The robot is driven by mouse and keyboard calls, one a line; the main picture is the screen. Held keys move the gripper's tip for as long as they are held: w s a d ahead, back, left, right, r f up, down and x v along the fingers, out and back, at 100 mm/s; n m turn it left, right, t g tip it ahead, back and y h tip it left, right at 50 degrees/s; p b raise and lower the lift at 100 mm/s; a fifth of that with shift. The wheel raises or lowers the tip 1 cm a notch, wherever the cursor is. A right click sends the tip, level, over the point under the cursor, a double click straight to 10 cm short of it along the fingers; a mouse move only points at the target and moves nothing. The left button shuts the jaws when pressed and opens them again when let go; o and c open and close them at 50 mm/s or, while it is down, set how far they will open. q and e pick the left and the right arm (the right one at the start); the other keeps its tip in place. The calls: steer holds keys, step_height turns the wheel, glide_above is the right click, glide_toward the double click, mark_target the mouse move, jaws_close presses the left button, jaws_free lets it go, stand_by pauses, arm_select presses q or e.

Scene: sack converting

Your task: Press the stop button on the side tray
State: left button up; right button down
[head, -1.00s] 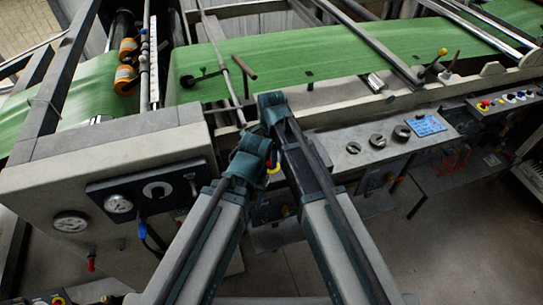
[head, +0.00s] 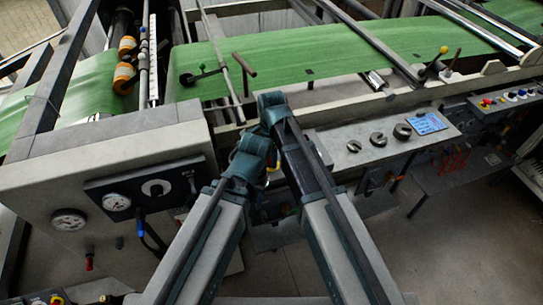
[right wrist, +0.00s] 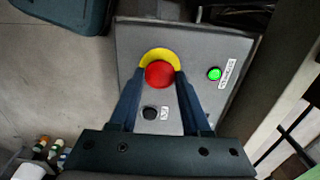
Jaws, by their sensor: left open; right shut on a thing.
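The stop button (right wrist: 159,74) is a red mushroom head on a yellow collar, set on a grey panel (right wrist: 190,45) in the right wrist view. My right gripper (right wrist: 160,78) has its two dark fingers at either side of the red head, closed against it. In the head view the button is mostly behind my arms; only a sliver of yellow shows between them. My left gripper (head: 265,168) is below the right arm's end in the head view, close beside that yellow; its fingers are mostly hidden there. It is open, with nothing visible in it.
A green lit button (right wrist: 214,74) and a black button (right wrist: 150,113) share the panel. A grey shelf (head: 340,150) holds dark rings and a blue card (head: 430,123). A machine housing with gauges (head: 68,219) stands left; green sheeting (head: 300,65) runs behind.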

steer(key=shift+c, duration=1.7)
jaws_free()
steer(key=shift+r, duration=0.1)
step_height(320, 180, up, 14)
steer(key=p, duration=1.3)
steer(key=shift+f+p, duration=0.2)
steer(key=shift+p, duration=0.2)
